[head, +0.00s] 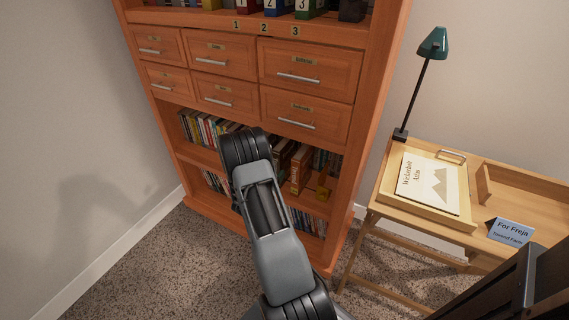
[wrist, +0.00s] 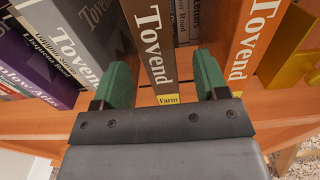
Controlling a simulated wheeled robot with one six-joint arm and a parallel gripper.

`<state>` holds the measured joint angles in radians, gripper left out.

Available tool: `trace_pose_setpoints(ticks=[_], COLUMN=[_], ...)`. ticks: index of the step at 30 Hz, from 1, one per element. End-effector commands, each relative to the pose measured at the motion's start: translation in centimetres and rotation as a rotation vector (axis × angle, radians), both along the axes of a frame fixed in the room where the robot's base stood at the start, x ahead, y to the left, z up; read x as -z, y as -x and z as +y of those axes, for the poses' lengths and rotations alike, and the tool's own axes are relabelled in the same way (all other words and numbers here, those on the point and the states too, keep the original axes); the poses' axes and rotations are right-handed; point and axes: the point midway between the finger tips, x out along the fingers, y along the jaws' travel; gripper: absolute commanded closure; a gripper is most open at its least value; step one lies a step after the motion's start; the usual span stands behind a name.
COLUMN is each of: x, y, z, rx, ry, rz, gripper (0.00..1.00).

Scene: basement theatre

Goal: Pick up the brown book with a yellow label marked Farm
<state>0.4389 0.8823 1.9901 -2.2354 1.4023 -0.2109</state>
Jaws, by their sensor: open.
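In the wrist view a brown book (wrist: 153,45) stands upright with "Tovend" on its spine and a yellow label (wrist: 167,100) at the foot, which seems to read "Farm". My gripper (wrist: 160,82) is open, with one green finger on each side of this spine. Gaps show between fingers and book, and I cannot tell how deep the fingers reach. In the head view my arm hides the gripper and part of the shelf.
A grey Tovend book (wrist: 75,40) stands left of it and an orange-brown one (wrist: 252,45) right, near a yellow bookend (wrist: 287,62). The wooden bookcase (head: 375,90) has drawers above. A desk (head: 390,208) with a green lamp (head: 433,43) stands at the right.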

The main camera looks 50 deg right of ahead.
Motion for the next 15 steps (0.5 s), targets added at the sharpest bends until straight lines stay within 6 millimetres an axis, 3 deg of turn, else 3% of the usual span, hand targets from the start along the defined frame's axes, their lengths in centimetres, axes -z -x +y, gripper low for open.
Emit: trace_pose_setpoints(ticks=[8,15], x=[0.1,0.5], y=[-0.4,-1.3], z=[-1.7,-4.7], rx=[0.001,0.003], ry=[0.000,0.001], rz=[0.000,-0.002], gripper=[0.33,0.33])
